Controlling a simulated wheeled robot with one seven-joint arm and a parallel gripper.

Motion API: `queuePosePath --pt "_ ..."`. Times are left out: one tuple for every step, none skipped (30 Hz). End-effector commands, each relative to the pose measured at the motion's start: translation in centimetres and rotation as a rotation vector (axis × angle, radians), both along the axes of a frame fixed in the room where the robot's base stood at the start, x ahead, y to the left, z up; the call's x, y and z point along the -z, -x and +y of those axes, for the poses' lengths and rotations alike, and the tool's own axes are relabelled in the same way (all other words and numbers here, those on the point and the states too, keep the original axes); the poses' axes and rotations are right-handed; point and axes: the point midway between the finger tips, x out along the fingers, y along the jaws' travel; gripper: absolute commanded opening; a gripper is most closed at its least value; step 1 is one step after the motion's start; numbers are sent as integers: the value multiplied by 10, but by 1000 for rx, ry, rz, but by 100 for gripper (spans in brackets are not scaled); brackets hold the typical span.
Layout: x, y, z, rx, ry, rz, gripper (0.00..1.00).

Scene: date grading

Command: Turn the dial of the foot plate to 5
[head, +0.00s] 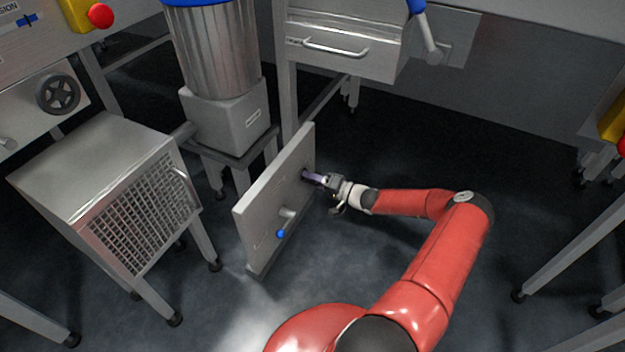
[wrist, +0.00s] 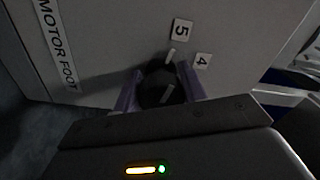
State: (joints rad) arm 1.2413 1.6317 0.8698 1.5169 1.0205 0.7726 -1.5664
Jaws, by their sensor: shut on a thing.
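The foot plate (head: 265,210) is an upright light-grey panel near the middle of the head view. Its "MOTOR FOOT" label (wrist: 57,45) shows in the wrist view. The black round dial (wrist: 158,84) carries a white line that points up and slightly right, close to the "5" label (wrist: 181,28) and a little toward the "4" label (wrist: 202,60). My gripper (head: 311,177) reaches the panel from the right. In the wrist view its purple fingers (wrist: 160,92) are shut on the dial from both sides. Other labels are hidden.
A lever with a blue knob (head: 281,233) sticks out of the panel, lower and nearer than the dial. A grey box with a mesh front (head: 140,215) stands left, and a metal drum (head: 215,50) behind. The floor right of my arm is clear up to a table leg.

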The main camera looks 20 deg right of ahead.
Motion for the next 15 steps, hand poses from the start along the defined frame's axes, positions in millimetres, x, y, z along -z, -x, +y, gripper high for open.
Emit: queuePosePath --pt "1 0 0 1 3 0 19" --pt "1 0 0 0 4 0 19" --pt "1 0 0 0 4 0 19" --pt "1 0 0 0 4 0 19" --pt "1 0 0 0 4 0 19" --pt "1 0 0 0 4 0 19" --pt "1 0 0 0 4 0 19" --pt "1 0 0 0 4 0 44" --pt "1 0 0 0 4 0 49" --pt "1 0 0 0 4 0 53" --pt "1 0 0 0 3 1 57" --pt "1 0 0 0 3 1 62" --pt "1 0 0 -1 2 0 63" --pt "1 0 0 -1 2 0 63" --pt "1 0 0 -1 2 0 63"
